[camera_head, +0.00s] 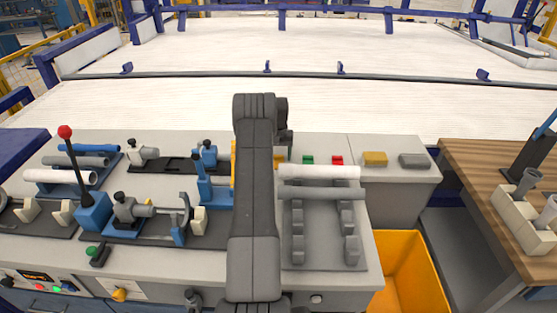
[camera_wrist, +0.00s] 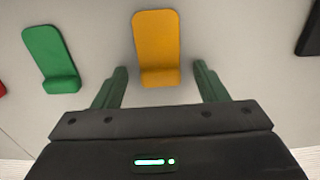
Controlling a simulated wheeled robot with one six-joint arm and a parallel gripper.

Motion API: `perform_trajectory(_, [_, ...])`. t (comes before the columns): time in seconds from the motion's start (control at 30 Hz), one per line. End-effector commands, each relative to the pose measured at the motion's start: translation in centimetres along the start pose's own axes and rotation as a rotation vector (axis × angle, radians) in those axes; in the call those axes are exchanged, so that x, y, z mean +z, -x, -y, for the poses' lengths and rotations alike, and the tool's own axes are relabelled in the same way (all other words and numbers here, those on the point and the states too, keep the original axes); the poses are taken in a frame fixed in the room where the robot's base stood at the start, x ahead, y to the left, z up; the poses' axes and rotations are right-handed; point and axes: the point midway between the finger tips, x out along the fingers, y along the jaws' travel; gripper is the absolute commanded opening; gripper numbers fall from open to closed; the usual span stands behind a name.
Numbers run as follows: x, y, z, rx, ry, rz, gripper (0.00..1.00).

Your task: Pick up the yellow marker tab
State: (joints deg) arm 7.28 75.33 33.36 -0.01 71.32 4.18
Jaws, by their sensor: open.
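The yellow marker tab (camera_wrist: 157,45) shows in the wrist view, a flat upright-looking plate with a small lip at its near end. It lies on the grey bench top (camera_wrist: 100,25). My gripper (camera_wrist: 160,72) is open, with one green finger on each side of the tab's near end and a visible gap on both sides. Nothing is held. In the head view my arm hides most of the tab's area and the gripper's fingertips.
A green tab (camera_wrist: 50,58) lies left of the yellow one in the wrist view; a red tab (camera_head: 337,160) also shows in the head view. A yellow block (camera_head: 375,158) and a grey block (camera_head: 413,160) stand to the right. Pipes (camera_head: 320,172) lie on a rack nearby.

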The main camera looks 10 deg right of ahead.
Motion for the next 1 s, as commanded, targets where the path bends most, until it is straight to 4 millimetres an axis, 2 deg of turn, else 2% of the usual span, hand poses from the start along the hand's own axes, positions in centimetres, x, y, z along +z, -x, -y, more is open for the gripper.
perform_trajectory(0.07, [0.0,0.0,0.0,0.000,0.000,0.000,0.66])
perform_trajectory(0.1, [0.0,0.0,0.0,0.000,0.000,0.000,0.62])
perform_trajectory(0.33, [0.0,0.0,0.0,0.000,0.000,0.000,0.19])
perform_trajectory(0.67, [-0.1,0.7,0.0,0.000,0.000,-0.003,0.19])
perform_trajectory(0.77, [-0.1,2.1,0.0,0.000,0.000,-0.004,0.19])
perform_trajectory(1.0, [-0.1,6.9,0.0,0.000,0.000,-0.004,0.19])
